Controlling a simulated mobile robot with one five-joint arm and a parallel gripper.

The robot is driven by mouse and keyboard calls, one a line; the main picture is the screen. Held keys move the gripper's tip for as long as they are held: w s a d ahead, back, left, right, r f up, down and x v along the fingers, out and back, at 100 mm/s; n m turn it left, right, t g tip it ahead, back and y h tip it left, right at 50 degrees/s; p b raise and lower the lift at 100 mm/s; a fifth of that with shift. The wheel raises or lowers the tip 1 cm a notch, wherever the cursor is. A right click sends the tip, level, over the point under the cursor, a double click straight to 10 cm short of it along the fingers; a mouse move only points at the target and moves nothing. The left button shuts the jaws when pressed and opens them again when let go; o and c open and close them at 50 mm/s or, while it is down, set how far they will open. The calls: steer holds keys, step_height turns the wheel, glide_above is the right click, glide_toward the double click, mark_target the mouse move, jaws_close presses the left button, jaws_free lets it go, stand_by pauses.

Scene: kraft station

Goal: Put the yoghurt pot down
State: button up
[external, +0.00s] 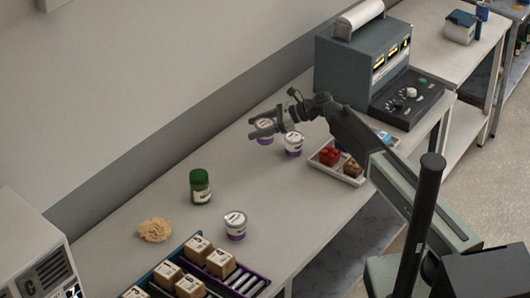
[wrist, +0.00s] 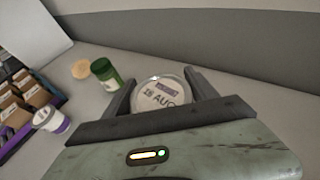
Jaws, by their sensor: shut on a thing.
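My gripper (external: 257,128) is shut on a white and purple yoghurt pot (external: 266,139) over the back part of the bench. In the wrist view the held yoghurt pot (wrist: 160,96) shows its pale lid with a printed date, between the two dark fingers (wrist: 163,90). The fingers hide part of it in the external view. I cannot tell whether its base touches the bench. A second similar pot (external: 293,147) stands just to its right. A third pot (external: 235,229) stands nearer the front, and a pot (wrist: 52,121) shows at left in the wrist view.
A green jar (external: 200,188) and a beige crumbly pile (external: 155,230) are on the bench (external: 120,215) to the left. A purple crate (external: 258,279) holds small cartons. A white tray (external: 348,178) with red and brown items and a grey machine (external: 350,70) are right. Bench between jar and gripper is clear.

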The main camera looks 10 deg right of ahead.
steer(key=w+d+m+t+h, duration=0.1)
steer(key=w+d+t, duration=0.1)
steer(key=w+d, duration=0.65)
steer(key=w+d+m+t, duration=0.1)
steer(key=w+d+m, duration=0.1)
steer(key=w+d, duration=0.65)
steer(key=s+f+b, duration=0.1)
steer(key=f+b, duration=0.2)
steer(key=s+d+f+b, duration=0.1)
steer(key=f+b, duration=0.3)
steer(key=s+d+f+b, duration=0.1)
steer(key=f+b, duration=0.2)
steer(key=shift+d+f, duration=0.15)
steer(key=shift+r, duration=0.25)
steer(key=shift+f, duration=0.2)
steer(key=o, duration=1.7)
steer(key=shift+r, duration=0.1)
